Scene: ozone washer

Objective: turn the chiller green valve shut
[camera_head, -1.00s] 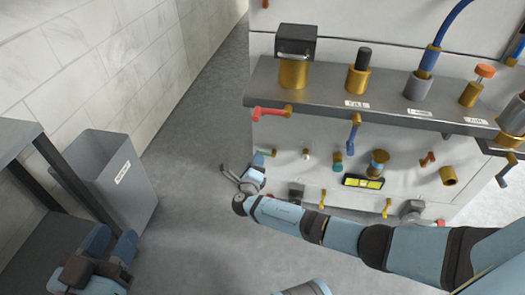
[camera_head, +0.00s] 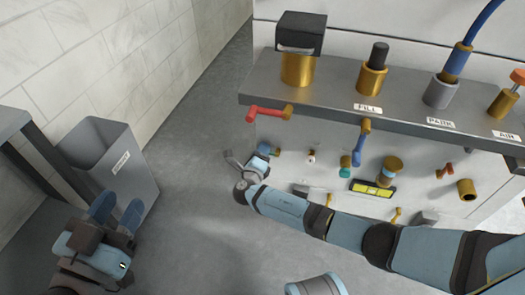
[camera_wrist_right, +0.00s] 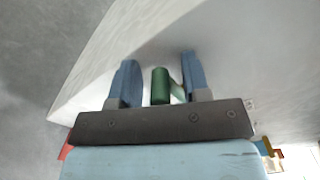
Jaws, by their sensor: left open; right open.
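The green valve handle (camera_wrist_right: 160,86) shows as a short green cylinder in the right wrist view, between the two blue fingers of my right gripper (camera_wrist_right: 160,68). The fingers are open, with a gap on each side of the handle. In the head view my right gripper (camera_head: 262,154) is at the left end of the machine's front panel, partly covering the green valve (camera_head: 276,152) there. My left gripper (camera_head: 118,210) is open and empty at the lower left, apart from the machine and beside the grey bin.
A red-handled valve (camera_head: 265,113) is above my right gripper, under the grey shelf (camera_head: 330,95). A blue handle (camera_head: 358,148) and a teal valve (camera_head: 346,160) are to its right. A grey bin (camera_head: 135,180) stands at the left. Floor (camera_head: 190,215) between is clear.

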